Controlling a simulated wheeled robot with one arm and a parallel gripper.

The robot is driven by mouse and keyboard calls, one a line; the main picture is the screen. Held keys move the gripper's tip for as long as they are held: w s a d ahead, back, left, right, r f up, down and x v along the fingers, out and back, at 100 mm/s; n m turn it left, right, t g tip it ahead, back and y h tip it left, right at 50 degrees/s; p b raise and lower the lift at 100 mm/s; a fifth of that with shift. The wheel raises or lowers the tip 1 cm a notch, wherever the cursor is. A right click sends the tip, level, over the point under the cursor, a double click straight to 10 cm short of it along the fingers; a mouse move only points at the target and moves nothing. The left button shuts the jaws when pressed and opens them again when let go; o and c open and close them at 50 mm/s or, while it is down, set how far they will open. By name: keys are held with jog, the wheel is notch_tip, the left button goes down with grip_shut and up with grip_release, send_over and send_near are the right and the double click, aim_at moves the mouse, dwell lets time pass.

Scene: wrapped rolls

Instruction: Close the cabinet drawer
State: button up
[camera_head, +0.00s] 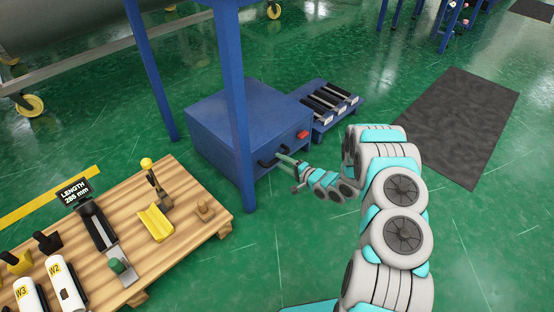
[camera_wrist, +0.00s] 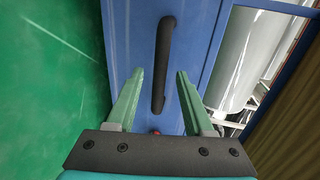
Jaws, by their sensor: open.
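The blue cabinet (camera_head: 225,118) stands on the green floor, partly behind a blue table leg. A dark handle (camera_head: 266,163) shows on its front in the head view. In the wrist view, the blue drawer front (camera_wrist: 199,45) carries a long black handle (camera_wrist: 164,50). My gripper (camera_head: 281,158) is at the cabinet front, close to the handle. In the wrist view, my gripper (camera_wrist: 159,72) is open, with one green finger on each side of the handle in the picture. I cannot tell whether a finger touches it, nor how far the drawer sticks out.
A red part (camera_head: 302,134) sits on the cabinet's right front. A low blue rack (camera_head: 345,98) with dark bars stands to its right. A blue table leg (camera_head: 235,120) rises just before the cabinet.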

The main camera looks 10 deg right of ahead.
jog(key=v, duration=0.4)
jog(key=shift+r, duration=0.1)
dwell(0.3)
jog(key=w+d+r+n+g+h+p, duration=0.2)
jog(key=d+r+n+h, duration=0.2)
jog(key=d+r+h, duration=0.45)
jog(key=s+d+r+g+h+p, duration=0.1)
jog(key=s+d+r+g+h, duration=0.15)
jog(key=s+r, duration=0.4)
jog(key=s+d+r+g+h+p, duration=0.1)
jog(key=s+d+r, duration=0.25)
jog(key=r, duration=0.55)
jog(key=s+a+r+n+g+y+p, duration=0.1)
jog(key=s+a+r, duration=0.4)
jog(key=s, duration=0.9)
jog(key=s+a+r+n+g+y+p, duration=0.1)
jog(key=s+a+r+n+g, duration=0.2)
jog(key=s, duration=1.1)
jog(key=s+a+r+n+g+p, duration=0.1)
jog(key=s+a+r+g, duration=0.4)
jog(key=s, duration=0.9)
jog(key=a+r+n, duration=0.1)
jog(key=a+r, duration=0.1)
jog(key=a, duration=0.1)
jog(key=shift+s+a+r+n+y+p, duration=0.25)
jog(key=shift+a+n+y+p, duration=0.1)
jog(key=shift+n+y, duration=0.05)
